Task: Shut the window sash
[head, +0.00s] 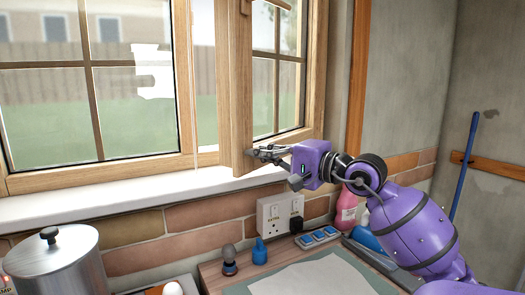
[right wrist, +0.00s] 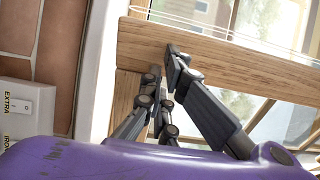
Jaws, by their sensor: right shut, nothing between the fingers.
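The wooden window sash (head: 236,90) on the right side of the window stands ajar, its edge standing out into the room over the white sill. A bright gap shows between it and the left part of the window (head: 187,80). My right gripper (head: 256,153) is shut and empty, with its fingertips at the lower part of the sash, on its right side. In the right wrist view the fingertips (right wrist: 166,68) are close against the wooden sash rail (right wrist: 220,62); I cannot tell whether they touch. My left gripper is not in view.
Below the sill (head: 110,195) are a wall socket (head: 275,215) and a worktop with a small blue item (head: 260,251), a paper sheet (head: 320,277) and a pink bottle (head: 346,212). A metal pot (head: 55,262) stands at lower left. The space above the sill's left part is clear.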

